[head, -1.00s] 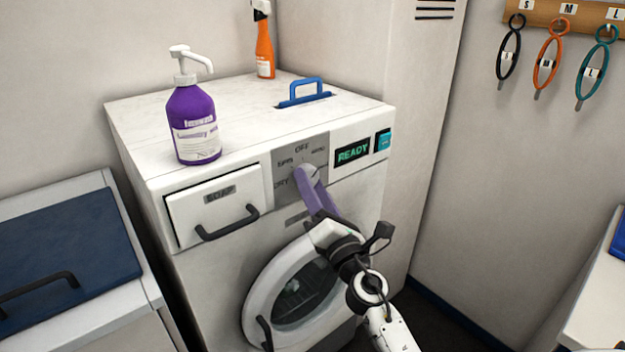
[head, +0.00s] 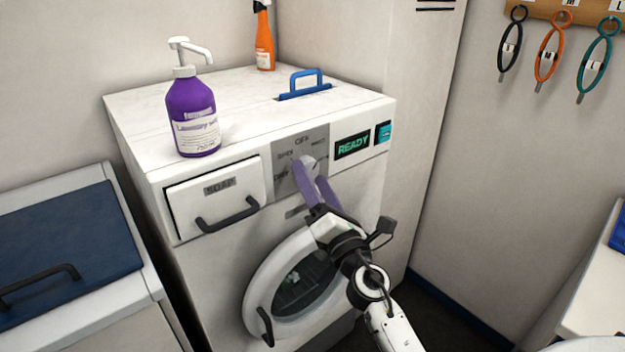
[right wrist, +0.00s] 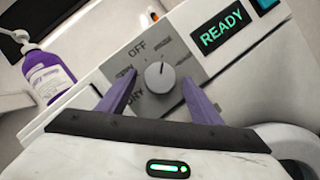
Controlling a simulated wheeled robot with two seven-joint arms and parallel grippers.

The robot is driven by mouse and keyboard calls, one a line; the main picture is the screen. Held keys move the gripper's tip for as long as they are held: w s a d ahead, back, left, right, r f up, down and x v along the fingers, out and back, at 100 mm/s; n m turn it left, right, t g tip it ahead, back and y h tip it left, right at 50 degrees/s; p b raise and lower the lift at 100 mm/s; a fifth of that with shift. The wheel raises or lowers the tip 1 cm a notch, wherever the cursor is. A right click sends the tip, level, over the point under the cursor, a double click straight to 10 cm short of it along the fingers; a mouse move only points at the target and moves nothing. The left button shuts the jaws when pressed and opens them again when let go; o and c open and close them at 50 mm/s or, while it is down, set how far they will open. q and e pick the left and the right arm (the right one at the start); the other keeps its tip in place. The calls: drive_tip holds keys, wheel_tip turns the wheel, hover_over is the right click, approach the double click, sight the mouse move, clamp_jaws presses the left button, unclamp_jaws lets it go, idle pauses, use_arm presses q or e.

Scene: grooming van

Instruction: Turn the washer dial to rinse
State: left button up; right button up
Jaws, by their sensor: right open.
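The washer dial (right wrist: 160,77) is a round grey-white knob on a grey panel (right wrist: 178,42), with OFF at its top and DRY at lower left. Other labels are too blurred to read surely. In the right wrist view the fingers lie on either side of the dial, with gaps; contact is not visible. In the head view they partly cover the dial. The washer (head: 225,262) display (head: 352,145) reads READY. My left gripper is out of view.
A purple pump bottle (head: 193,118), an orange spray bottle (head: 264,42) and a blue handle (head: 305,82) are on the washer top. The soap drawer (head: 217,192) is left of the dial, the round door (head: 262,270) below. A blue-lidded cabinet (head: 70,235) stands left.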

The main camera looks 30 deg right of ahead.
drive_tip(key=b+v, duration=0.3)
drive_tip(key=v, duration=0.6)
drive_tip(key=shift+s, duration=0.35)
drive_tip(key=shift+a+f, duration=0.1)
